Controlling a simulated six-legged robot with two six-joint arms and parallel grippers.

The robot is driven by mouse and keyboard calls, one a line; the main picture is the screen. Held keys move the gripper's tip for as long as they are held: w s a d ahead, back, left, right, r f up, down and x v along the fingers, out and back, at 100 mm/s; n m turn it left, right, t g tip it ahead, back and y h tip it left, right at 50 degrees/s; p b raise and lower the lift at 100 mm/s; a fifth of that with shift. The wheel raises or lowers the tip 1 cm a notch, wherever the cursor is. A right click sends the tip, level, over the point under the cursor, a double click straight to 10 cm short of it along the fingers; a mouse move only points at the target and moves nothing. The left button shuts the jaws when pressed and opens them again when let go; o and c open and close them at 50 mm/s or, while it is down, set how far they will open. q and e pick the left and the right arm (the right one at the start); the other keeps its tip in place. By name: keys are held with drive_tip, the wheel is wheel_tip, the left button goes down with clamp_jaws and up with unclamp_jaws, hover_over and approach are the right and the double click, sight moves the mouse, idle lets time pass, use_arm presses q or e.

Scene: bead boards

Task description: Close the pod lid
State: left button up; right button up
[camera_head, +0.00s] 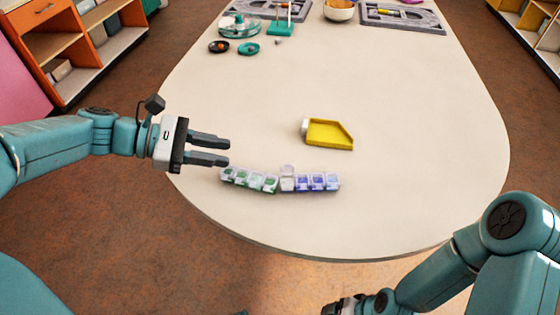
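A curved row of small clear-lidded pods (312,182) lies near the table's front edge, green contents at left and blue-violet at right. Near the middle of the row, one lid (288,170) stands up behind its pod; the other lids look shut. My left gripper (229,152) is open and empty, its two fingers pointing right, above and just behind the row's left end. In the picture it is left of the raised lid and apart from it. My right gripper (342,308) shows only in part at the bottom edge, and its fingers cannot be made out.
A yellow scoop-like tray (328,134) lies behind the row. At the far end are grey boards (402,18), a bowl (339,11), a teal stand (281,27), a clear round container (240,26) and small dishes (248,49). The table's right side is clear.

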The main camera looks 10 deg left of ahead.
sight(287, 170)
use_arm(q)
drive_tip(key=b+x, duration=0.2)
drive_tip(key=x, duration=1)
drive_tip(key=shift+d+f, duration=0.15)
drive_tip(key=shift+f, duration=0.05)
drive_tip(key=shift+w, duration=0.1)
clamp_jaws()
